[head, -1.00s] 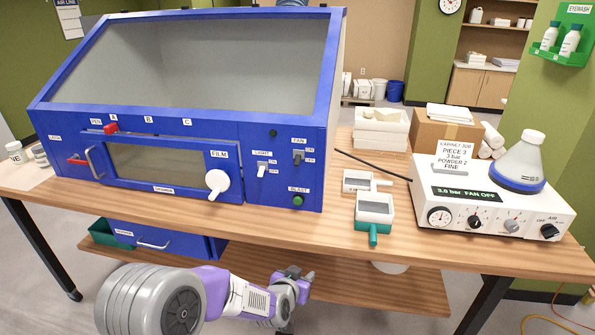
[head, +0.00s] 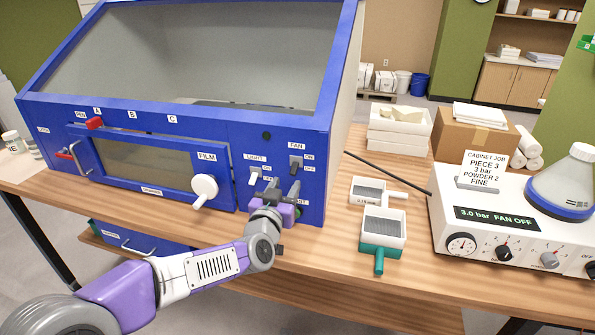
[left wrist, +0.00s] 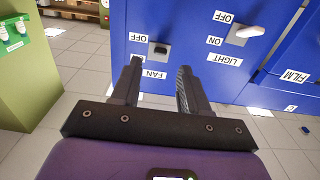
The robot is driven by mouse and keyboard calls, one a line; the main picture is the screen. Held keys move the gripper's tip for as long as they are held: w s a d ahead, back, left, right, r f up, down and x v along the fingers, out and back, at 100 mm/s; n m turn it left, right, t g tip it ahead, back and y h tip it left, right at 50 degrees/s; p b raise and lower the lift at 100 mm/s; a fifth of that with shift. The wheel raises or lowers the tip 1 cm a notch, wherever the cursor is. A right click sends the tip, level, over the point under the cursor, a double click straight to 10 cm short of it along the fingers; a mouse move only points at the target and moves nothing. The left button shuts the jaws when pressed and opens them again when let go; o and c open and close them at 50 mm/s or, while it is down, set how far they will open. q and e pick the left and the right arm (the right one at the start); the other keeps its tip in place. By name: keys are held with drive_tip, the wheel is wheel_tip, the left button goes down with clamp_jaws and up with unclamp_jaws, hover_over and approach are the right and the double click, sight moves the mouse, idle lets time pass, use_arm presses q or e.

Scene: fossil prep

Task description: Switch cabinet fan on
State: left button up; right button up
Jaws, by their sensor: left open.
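The blue cabinet (head: 120,117) stands on the wooden table. Its dark fan switch (head: 296,165) is on the front panel at right, under the FAN label with ON and OFF beside it. The controller display (head: 496,219) reads "3.0 bar FAN OFF". My left gripper (head: 284,187) is open and empty, just below and in front of the fan switch. In the left wrist view the fan switch (left wrist: 160,48) appears just beyond the gap between the open fingers (left wrist: 159,67), apart from them. A finger covers part of the switch labels there. My right gripper is not in view.
The white light switch (head: 255,176) sits left of the fan switch, near my fingers. The white film knob (head: 205,187) sticks out further left. My gripper hides the blast button. Sieves (head: 383,226) and a dark rod (head: 388,173) lie right of the cabinet.

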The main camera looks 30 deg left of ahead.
sight(292, 173)
use_arm(q)
drive_tip(key=shift+w+a, duration=0.1)
drive_tip(key=shift+w, duration=0.35)
drive_tip(key=b+x, duration=0.1)
drive_tip(key=x, duration=0.2)
drive_tip(key=shift+w+a+f+b, duration=0.1)
drive_tip(key=shift+w+b, duration=0.15)
drive_tip(key=shift+b, duration=0.1)
drive_tip(key=shift+w+a, duration=0.15)
drive_tip(key=shift+w, duration=0.55)
clamp_jaws()
